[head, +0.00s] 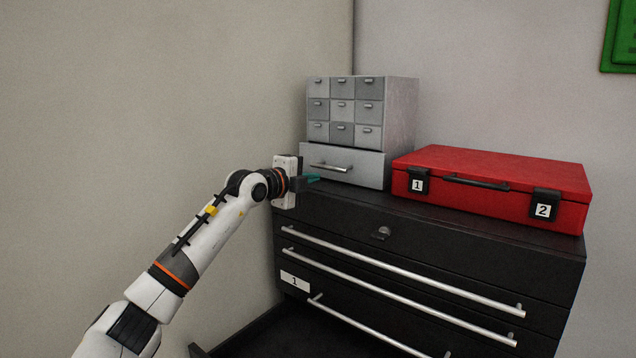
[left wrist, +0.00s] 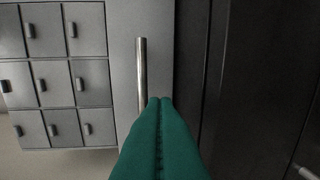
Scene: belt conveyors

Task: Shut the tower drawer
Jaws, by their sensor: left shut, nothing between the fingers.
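The grey drawer tower (head: 398,115) stands on the black cabinet, with rows of small drawers above one wide bottom drawer (head: 362,168). The wide drawer's front appears to stand slightly forward of the small drawers; how far out it is, I cannot tell. Its bar handle (head: 331,167) faces me. My left gripper (head: 314,178) is at the left end of this drawer's front, its green fingers shut and empty. In the left wrist view the fingertips (left wrist: 160,101) lie by one end of the handle (left wrist: 141,75); contact is unclear. My right gripper is not in view.
A red case (head: 490,175) lies on the cabinet to the right of the tower. The black cabinet (head: 440,257) has long bar handles, and a lower drawer (head: 240,330) stands open. A wall is close on the left.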

